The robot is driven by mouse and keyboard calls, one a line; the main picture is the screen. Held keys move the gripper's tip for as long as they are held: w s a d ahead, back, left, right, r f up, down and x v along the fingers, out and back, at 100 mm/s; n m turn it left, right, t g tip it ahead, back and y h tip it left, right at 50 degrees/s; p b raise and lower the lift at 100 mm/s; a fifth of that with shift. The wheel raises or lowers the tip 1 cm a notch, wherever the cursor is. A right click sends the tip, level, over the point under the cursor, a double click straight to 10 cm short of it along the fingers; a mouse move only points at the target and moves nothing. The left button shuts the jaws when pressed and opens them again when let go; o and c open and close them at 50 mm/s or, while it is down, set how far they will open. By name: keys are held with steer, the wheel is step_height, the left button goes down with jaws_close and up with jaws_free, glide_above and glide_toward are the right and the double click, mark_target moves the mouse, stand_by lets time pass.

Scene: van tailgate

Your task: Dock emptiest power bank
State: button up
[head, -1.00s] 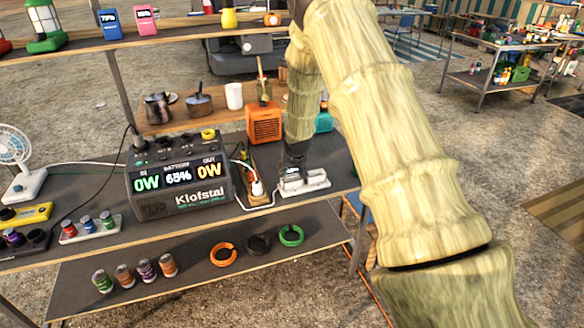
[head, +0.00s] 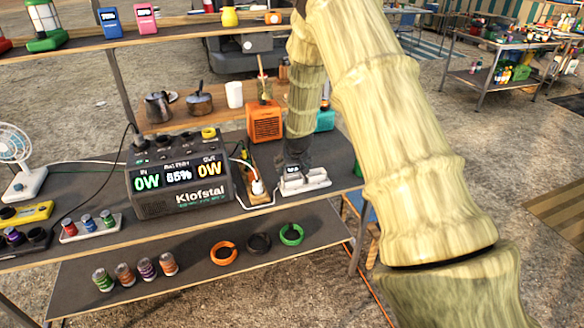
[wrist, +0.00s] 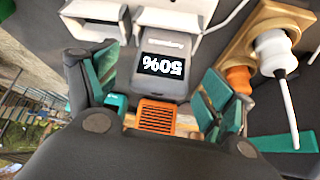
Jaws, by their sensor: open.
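A grey power bank (wrist: 162,68) with a display reading 50%, upside down in the wrist view, stands at the white dock (wrist: 95,10). I cannot tell whether it is fully seated. My gripper (wrist: 158,92) is open, with one teal-padded finger on each side of the bank and gaps visible. In the head view my gripper (head: 293,158) is low over the bench at the dock (head: 316,180), and my arm hides part of that area. A blue power bank (head: 112,24) and a pink power bank (head: 145,20) stand on the upper shelf; their displays are hard to read.
The Klofstal power station (head: 180,185) stands left of the dock. A wooden-based socket with a white plug (wrist: 272,48) is close beside my gripper. An orange box (head: 264,122) and a teal box (head: 325,120) stand behind.

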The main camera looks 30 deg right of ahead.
steer(key=v, duration=1)
steer(key=shift+f, duration=0.1)
steer(key=s+a+f+n+g+y, duration=0.1)
steer(key=s+a+f, duration=0.45)
steer(key=f, duration=0.25)
steer(key=s+a+f+g, duration=0.1)
steer(key=s+a+f, duration=0.3)
steer(key=s+f, duration=0.35)
steer(key=s+a+f+n+g+y, duration=0.1)
steer(key=s+a+f, duration=0.35)
steer(key=f, duration=0.35)
steer(key=s+a+f+g, duration=0.1)
steer(key=s+a+f, duration=0.2)
steer(key=s, duration=0.7)
steer(key=s+a+f+n+g, duration=0.1)
steer(key=s+a+f, duration=0.2)
steer(key=s, duration=0.6)
steer(key=s+a+f+n+g, duration=0.1)
steer(key=s+a+f, duration=0.2)
steer(key=s, duration=0.7)
steer(key=a, duration=0.2)
steer(key=shift+s+a+f+y, duration=0.3)
steer(key=shift+a+f+y, duration=0.1)
